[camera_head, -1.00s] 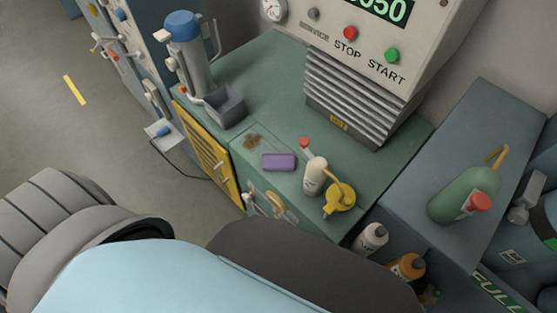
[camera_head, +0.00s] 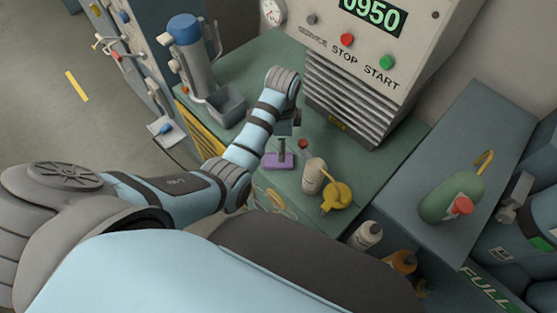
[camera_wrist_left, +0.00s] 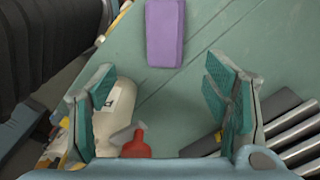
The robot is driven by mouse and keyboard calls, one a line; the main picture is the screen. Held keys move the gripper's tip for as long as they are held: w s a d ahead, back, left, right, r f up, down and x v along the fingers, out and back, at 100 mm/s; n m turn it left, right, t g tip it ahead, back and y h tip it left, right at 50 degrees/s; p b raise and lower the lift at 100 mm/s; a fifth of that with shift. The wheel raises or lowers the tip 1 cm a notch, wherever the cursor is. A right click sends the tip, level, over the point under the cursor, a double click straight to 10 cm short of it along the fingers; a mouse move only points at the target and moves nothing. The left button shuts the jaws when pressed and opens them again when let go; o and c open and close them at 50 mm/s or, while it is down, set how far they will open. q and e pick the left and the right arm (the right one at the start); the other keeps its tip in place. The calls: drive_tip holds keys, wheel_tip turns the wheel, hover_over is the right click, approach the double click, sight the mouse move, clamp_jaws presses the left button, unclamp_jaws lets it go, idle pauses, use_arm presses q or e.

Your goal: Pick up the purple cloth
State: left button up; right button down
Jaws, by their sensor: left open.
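The purple cloth (camera_head: 270,160) is a small flat folded block on the green bench top, partly hidden in the head view by my left gripper (camera_head: 282,146). In the left wrist view the cloth (camera_wrist_left: 165,32) lies at the top middle, beyond the fingertips. My left gripper (camera_wrist_left: 160,78) is open, its teal-padded fingers spread wide with nothing held. In the head view it points down over the cloth; I cannot tell its exact height. My right gripper is not in view.
A vented machine (camera_head: 345,95) rises behind. A grey open bin (camera_head: 228,105) sits left on the green bench (camera_head: 375,172).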

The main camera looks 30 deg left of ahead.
use_arm(q)
drive_tip(key=f, duration=0.3)
drive_tip(key=f+b, duration=0.1)
drive_tip(key=f, duration=0.3)
drive_tip(key=a+f+b, duration=0.1)
drive_tip(key=f, duration=0.2)
drive_tip(key=shift+w+a+f, duration=0.1)
drive_tip(key=shift+f, duration=0.05)
drive_tip(key=c, duration=1.3)
drive_tip(key=shift+c, duration=0.2)
drive_tip(key=shift+r, duration=0.2)
